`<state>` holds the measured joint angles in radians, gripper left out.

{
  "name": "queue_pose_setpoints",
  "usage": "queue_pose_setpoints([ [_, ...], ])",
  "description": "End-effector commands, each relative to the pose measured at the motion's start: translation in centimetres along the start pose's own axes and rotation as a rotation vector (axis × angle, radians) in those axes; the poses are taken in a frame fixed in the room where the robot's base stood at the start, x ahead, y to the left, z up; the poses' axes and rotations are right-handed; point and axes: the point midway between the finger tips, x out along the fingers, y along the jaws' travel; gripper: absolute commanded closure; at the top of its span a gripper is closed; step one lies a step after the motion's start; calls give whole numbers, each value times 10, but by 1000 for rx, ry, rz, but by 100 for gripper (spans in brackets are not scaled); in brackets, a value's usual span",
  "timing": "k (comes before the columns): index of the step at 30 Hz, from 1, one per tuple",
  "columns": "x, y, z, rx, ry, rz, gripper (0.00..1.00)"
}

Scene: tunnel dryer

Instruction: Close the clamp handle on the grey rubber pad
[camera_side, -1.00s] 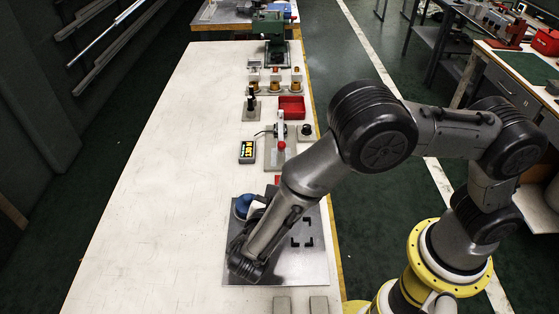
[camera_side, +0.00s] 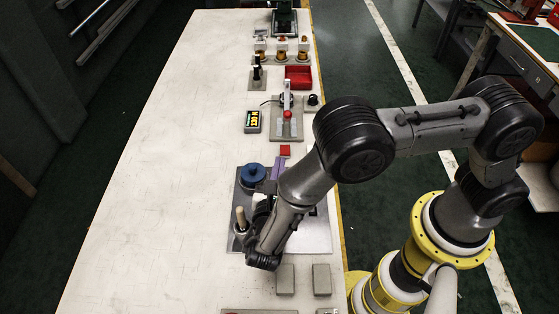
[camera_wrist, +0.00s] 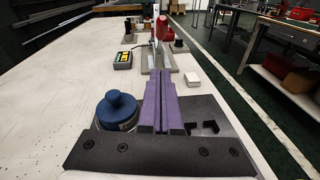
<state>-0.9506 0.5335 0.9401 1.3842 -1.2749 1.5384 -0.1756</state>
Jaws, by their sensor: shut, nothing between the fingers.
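The clamp (camera_side: 287,97) stands on a grey base plate (camera_side: 276,132) farther up the bench. It has a pale lever and a red knob (camera_side: 287,114). The wrist view shows the clamp's red part (camera_wrist: 162,28) and pale upright bar (camera_wrist: 155,12) beyond my fingers. The rubber pad under the clamp is not clearly told apart from the base. My gripper (camera_side: 276,162) has purple fingers that lie together, shut and empty. In the wrist view my gripper (camera_wrist: 161,75) points toward the clamp, clearly short of it and apart from it.
A blue knobbed part (camera_side: 252,173) and a wooden peg (camera_side: 241,216) stand on a metal plate (camera_side: 320,236) below my gripper. A yellow-and-black meter (camera_side: 253,121) lies left of the clamp, a red bin (camera_side: 298,77) behind it. The bench's left side is clear.

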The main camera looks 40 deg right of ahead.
Motion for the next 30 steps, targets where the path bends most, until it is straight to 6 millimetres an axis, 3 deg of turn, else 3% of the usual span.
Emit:
queue_pose_setpoints([
  [12,80,-1,5,4,0,-4,100],
  [19,98,0,24,2,1,-2,100],
  [30,102,0,29,0,0,0,100],
])
